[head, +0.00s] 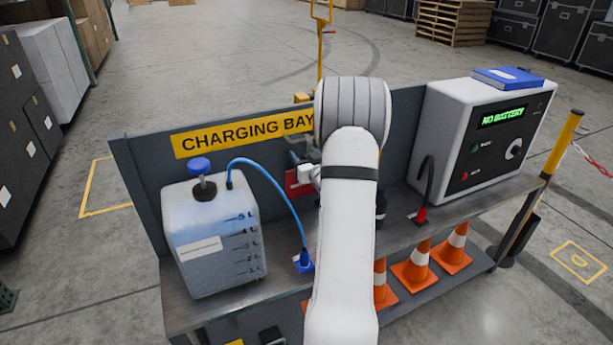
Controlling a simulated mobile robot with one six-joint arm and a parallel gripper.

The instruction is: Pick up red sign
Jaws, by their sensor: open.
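A red sign (293,184) shows as a small red patch at the middle of the bench, in front of the back panel. Its right part is hidden behind my arm, and no writing on it can be read. My gripper (302,168) is mostly hidden behind my own white arm; only small dark and white parts show to the left of the arm, beside and just above the sign. The jaws are open. I cannot tell whether they touch the sign.
A grey bench (282,277) carries a translucent jug (205,245) with a blue cap and blue hose at left. A grey charger box (460,140), reading "NO BATTERY", stands at right with a blue book (508,77) on top. Orange cones (418,268) stand on the lower shelf.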

